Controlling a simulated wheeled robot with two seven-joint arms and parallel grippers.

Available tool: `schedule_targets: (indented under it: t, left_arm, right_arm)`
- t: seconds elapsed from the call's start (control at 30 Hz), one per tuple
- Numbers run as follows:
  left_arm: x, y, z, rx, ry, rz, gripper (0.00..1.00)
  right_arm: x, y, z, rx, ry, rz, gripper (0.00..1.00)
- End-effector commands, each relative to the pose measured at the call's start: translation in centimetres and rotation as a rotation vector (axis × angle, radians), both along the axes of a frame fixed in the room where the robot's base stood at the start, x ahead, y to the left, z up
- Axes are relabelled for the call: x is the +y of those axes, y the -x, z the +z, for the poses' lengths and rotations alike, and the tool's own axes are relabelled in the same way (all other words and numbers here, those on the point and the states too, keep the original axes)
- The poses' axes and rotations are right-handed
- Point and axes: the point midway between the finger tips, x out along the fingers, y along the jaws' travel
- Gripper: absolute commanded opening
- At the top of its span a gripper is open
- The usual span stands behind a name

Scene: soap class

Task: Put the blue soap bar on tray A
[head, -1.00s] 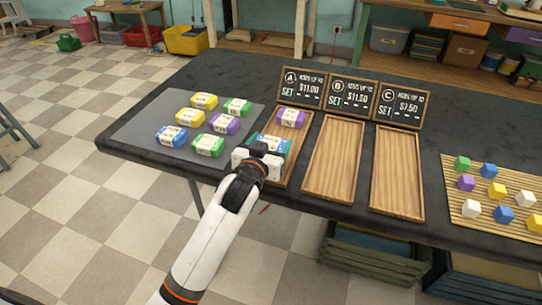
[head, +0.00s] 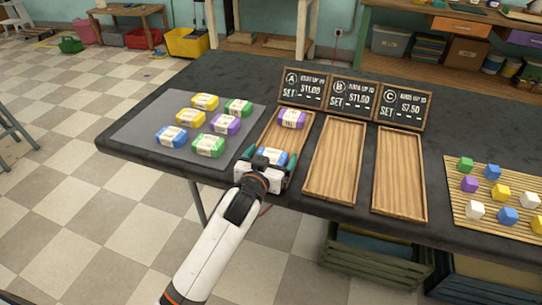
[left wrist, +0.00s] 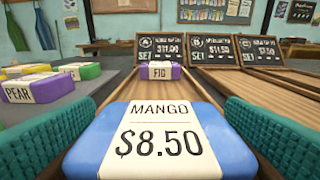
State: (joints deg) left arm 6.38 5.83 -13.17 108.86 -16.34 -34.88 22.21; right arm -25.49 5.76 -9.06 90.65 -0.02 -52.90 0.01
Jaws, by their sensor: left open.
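Tray A (head: 264,136) is the leftmost wooden tray, behind which stands the board marked A (head: 302,87). A blue soap bar (head: 272,157) with a white label is at its near end. In the left wrist view, this blue soap bar (left wrist: 146,141) reads "MANGO $8.50". My left gripper (head: 268,162) is open around it, with a teal pad at each side and a gap visible at the left. The gripper hides part of the bar and the tray's near end. A purple soap bar (head: 291,118), labelled "FIG", lies at tray A's far end. My right gripper is not in view.
A grey mat (head: 130,129) at left holds several soap bars, including another blue one (head: 172,137). Tray B (head: 335,160) and tray C (head: 398,175) are empty. A slatted mat (head: 460,217) with coloured cubes lies at the right.

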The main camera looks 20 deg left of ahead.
Motion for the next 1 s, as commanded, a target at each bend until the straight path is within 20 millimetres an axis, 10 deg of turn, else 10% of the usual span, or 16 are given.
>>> schedule_targets:
  t: [1.0]
  left_arm:
    - [0.4, 11.9, 2.1, -0.001, 0.000, 0.000, 0.94]
  right_arm:
    - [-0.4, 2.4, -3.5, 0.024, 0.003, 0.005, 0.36]
